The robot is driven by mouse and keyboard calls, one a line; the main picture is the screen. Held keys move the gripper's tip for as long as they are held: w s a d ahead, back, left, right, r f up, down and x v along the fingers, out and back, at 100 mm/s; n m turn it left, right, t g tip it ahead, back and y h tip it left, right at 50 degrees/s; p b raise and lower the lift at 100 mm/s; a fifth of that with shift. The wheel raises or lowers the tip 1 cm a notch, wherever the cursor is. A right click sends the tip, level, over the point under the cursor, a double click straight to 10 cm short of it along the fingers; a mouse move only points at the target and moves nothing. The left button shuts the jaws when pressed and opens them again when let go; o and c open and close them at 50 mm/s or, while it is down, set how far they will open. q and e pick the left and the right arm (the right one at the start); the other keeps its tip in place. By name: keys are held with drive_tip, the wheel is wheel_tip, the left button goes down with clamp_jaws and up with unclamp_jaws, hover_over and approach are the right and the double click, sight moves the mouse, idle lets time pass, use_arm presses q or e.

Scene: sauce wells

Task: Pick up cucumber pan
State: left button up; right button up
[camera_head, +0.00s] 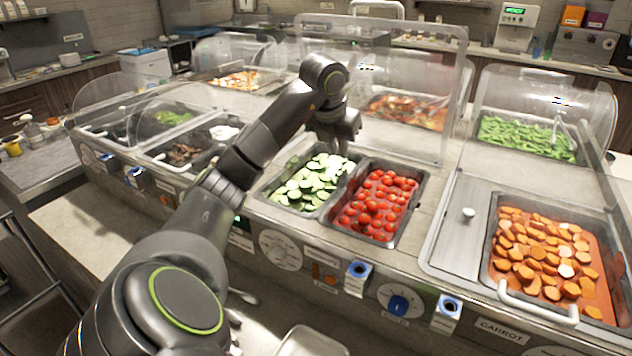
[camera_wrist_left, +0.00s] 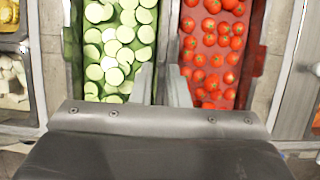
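The cucumber pan (camera_head: 268,195) is a dark rectangular pan of green cucumber slices, set in the counter beside a pan of cherry tomatoes (camera_head: 372,205). My left gripper (camera_head: 335,148) is over the far end of these two pans, pointing down. In the left wrist view, the cucumber pan (camera_wrist_left: 76,60) is on the left and the tomatoes (camera_wrist_left: 212,50) are on the right. My left gripper's fingers (camera_wrist_left: 160,80) are apart, with the adjoining pan walls showing between and beyond them. Contact with a rim cannot be made out. My right gripper is not in view.
Clear sneeze guards (camera_head: 455,90) stand behind and beside the pans. A carrot pan (camera_head: 490,265) with a handle is at the right, next to a metal lid (camera_head: 460,240). Knobs (camera_head: 398,305) line the counter's front. Other food wells are at the left and back.

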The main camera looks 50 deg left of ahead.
sight(342, 173)
use_arm(q)
drive_tip(key=x, duration=0.3)
drive_tip(key=shift+p, duration=0.35)
drive_tip(key=shift+w+f+p, duration=0.15)
drive_tip(key=shift+f+p, duration=0.25)
drive_tip(key=shift+f, duration=0.1)
drive_tip(key=x, duration=0.1)
drive_tip(key=p+x, duration=0.1)
drive_tip(key=x, duration=0.1)
drive_tip(key=shift+f+p, duration=0.3)
drive_tip(key=shift+w+a+f, duration=0.1)
drive_tip(key=shift+f, duration=0.35)
drive_tip(key=shift+c, duration=0.2)
clamp_jaws()
drive_tip(key=shift+a+r, duration=0.1)
drive_tip(key=shift+r, duration=0.2)
